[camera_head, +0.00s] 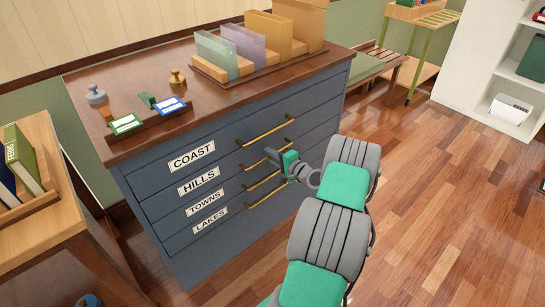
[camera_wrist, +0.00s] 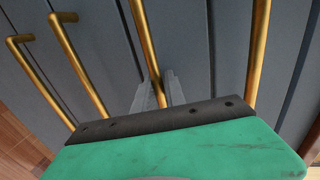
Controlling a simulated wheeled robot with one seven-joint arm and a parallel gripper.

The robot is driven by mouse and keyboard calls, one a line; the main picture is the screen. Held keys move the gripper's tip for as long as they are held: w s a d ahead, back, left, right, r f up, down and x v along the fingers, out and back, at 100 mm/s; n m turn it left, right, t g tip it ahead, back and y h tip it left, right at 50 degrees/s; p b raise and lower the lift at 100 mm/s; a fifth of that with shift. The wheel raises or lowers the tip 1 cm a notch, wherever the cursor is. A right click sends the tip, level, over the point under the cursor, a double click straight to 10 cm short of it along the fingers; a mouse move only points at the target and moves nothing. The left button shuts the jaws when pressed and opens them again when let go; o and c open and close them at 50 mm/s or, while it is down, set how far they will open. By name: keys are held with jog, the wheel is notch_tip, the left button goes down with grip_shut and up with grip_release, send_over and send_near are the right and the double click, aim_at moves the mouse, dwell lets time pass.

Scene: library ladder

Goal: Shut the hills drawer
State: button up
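The blue-grey cabinet has a stack of labelled drawers, and the hills drawer (camera_head: 198,182) is the second from the top. Its front looks about flush with its neighbours; I cannot tell a small gap. Its brass handle is largely hidden behind my gripper (camera_head: 273,154) in the head view. In the wrist view the two grey fingertips (camera_wrist: 160,90) sit close together at a brass handle (camera_wrist: 147,45), most likely the hills one. The handle runs down to the fingers, but I cannot tell whether they grip it.
The coast handle (camera_head: 267,131) is just above my gripper and the towns drawer (camera_head: 204,203) is below. Stamps, card trays and upright folders (camera_head: 243,50) stand on the cabinet top. A wooden bookstand (camera_head: 45,215) is at the left. The wooden floor (camera_head: 440,200) at the right is clear.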

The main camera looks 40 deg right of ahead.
jog(key=shift+o, duration=0.3)
jog(key=s+r+p, duration=0.1)
jog(key=s, duration=0.6)
jog(key=shift+s+r, duration=0.2)
jog(key=shift+s, duration=0.15)
jog(key=shift+d, duration=0.1)
